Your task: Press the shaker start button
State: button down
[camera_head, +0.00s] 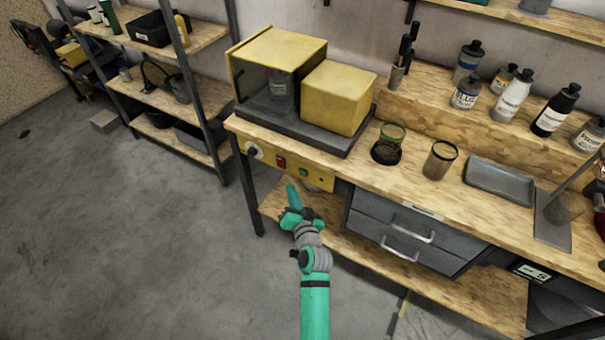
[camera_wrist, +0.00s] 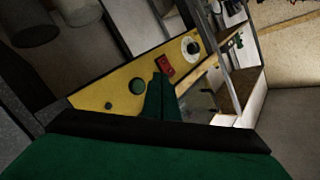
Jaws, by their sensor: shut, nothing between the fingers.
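The shaker is a yellow box unit (camera_head: 338,98) with a dark-windowed chamber on a grey base on the workbench. Its yellow control panel (camera_head: 320,179) is on the bench front below, and also shows in the wrist view (camera_wrist: 88,92). My gripper (camera_head: 291,188) is shut and empty, in front of the panel. In the wrist view its fingertips (camera_wrist: 158,78) appear between the red switch and the green button; contact cannot be told.
A green-rimmed jar (camera_head: 388,148), a brown cup (camera_head: 440,160) and a grey tray (camera_head: 500,182) stand on the bench to the right. Grey drawers (camera_head: 405,235) are under the bench top. A metal shelf rack (camera_head: 185,75) stands left.

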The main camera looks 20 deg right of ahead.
aim_at(302, 173)
jog(key=shift+w+d, duration=1.25)
jog(key=shift+d, duration=0.3)
jog(key=shift+d, duration=0.1)
dwell(0.9)
jog(key=shift+w+d, duration=0.25)
jog(key=shift+d, duration=0.05)
